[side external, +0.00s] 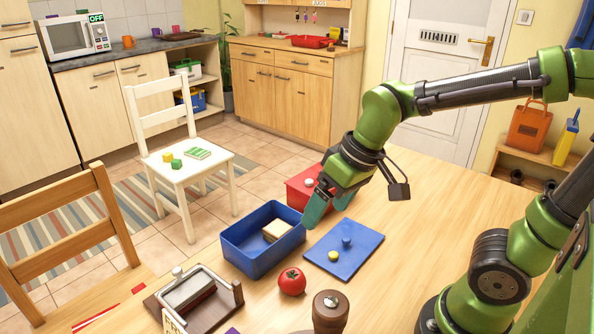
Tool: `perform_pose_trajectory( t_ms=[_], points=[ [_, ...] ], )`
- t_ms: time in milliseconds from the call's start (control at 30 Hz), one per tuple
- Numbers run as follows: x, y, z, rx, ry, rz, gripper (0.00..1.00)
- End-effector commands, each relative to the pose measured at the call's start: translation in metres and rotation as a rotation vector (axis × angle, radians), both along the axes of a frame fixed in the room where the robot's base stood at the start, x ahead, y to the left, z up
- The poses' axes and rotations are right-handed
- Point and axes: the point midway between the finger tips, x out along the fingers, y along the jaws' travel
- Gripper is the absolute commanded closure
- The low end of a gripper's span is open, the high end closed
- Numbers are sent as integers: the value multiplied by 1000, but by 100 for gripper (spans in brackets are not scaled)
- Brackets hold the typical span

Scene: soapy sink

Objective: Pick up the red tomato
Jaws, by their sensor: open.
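The red tomato (292,281) sits on the wooden table (420,225), in front of the blue box and left of a brown knobbed wooden object. It has a green stem on top. My gripper (328,207) is open, with teal fingers pointing down. It is above and beyond the tomato in the picture, over the area between the blue box and the red box. It is apart from the tomato and I see nothing between its fingers.
An open blue box (246,262) holds a bread-like slice (276,230). A flat blue lid (344,252) with a knob and a yellow piece (334,256) lies right. A red box (303,187) stands behind my gripper.

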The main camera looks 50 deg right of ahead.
Motion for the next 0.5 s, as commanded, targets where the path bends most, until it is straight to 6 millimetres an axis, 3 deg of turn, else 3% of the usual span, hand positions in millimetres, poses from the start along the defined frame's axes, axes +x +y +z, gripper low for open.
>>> perform_pose_trajectory(
  t_ms=[100,267,367,500],
  points=[
    [20,15,-19,-99,97,227,13],
    [39,24,-31,-200,159,508,13],
    [42,22,-25,-229,148,592,13],
    [41,22,-38,-235,153,627,13]
  ],
)
